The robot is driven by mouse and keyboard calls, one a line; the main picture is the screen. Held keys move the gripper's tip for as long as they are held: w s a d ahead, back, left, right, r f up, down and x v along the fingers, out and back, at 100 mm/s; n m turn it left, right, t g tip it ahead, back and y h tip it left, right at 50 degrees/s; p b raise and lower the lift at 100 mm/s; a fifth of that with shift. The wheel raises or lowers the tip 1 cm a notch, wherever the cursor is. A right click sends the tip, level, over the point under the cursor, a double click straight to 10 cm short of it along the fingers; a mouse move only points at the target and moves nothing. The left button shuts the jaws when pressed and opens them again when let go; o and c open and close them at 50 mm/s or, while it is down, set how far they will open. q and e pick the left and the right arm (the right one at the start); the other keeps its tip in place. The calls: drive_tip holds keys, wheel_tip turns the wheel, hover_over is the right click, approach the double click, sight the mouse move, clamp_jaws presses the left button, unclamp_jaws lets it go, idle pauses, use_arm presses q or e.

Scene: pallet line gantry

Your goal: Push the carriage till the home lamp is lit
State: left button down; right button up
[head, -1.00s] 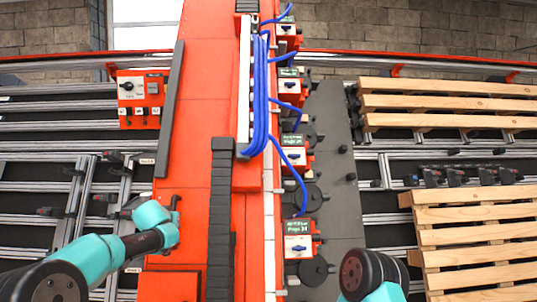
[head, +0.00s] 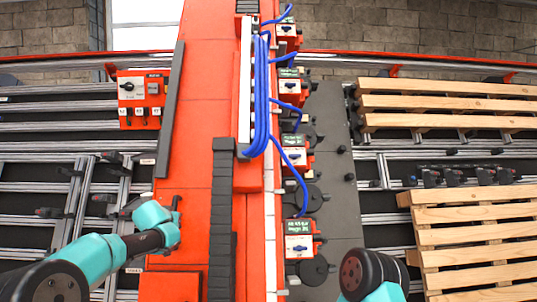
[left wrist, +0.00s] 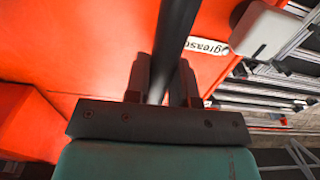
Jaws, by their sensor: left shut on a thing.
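My left gripper (head: 174,210) is at the left edge of the orange gantry body (head: 197,130), which I take to be the carriage. In the left wrist view its two fingers (left wrist: 166,88) are shut on a dark upright bar (left wrist: 177,30) that stands out against the orange surface. How the bar joins the body is hidden. An orange control box (head: 140,88) with a black knob and small switches stands at the upper left. I cannot pick out the home lamp or tell whether it is lit.
Blue hoses (head: 262,100) run from the gantry to several orange switch boxes, one at the front (head: 299,240). Wooden pallets lie on the right, one nearer (head: 470,235) and one farther (head: 450,103). Metal rails (head: 60,147) fill the left side.

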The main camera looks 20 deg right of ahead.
use_arm(q)
drive_tip(key=shift+w+a, duration=0.1)
drive_tip(key=shift+a, duration=0.1)
drive_tip(key=shift+w+a, duration=0.25)
drive_tip(key=shift+a, duration=1)
drive_tip(key=shift+w+a, duration=0.2)
drive_tip(key=shift+a, duration=1)
drive_tip(key=shift+d, duration=0.5)
drive_tip(key=c, duration=0.5)
unclamp_jaws()
drive_tip(key=shift+a, duration=0.3)
drive_tip(key=v, duration=1)
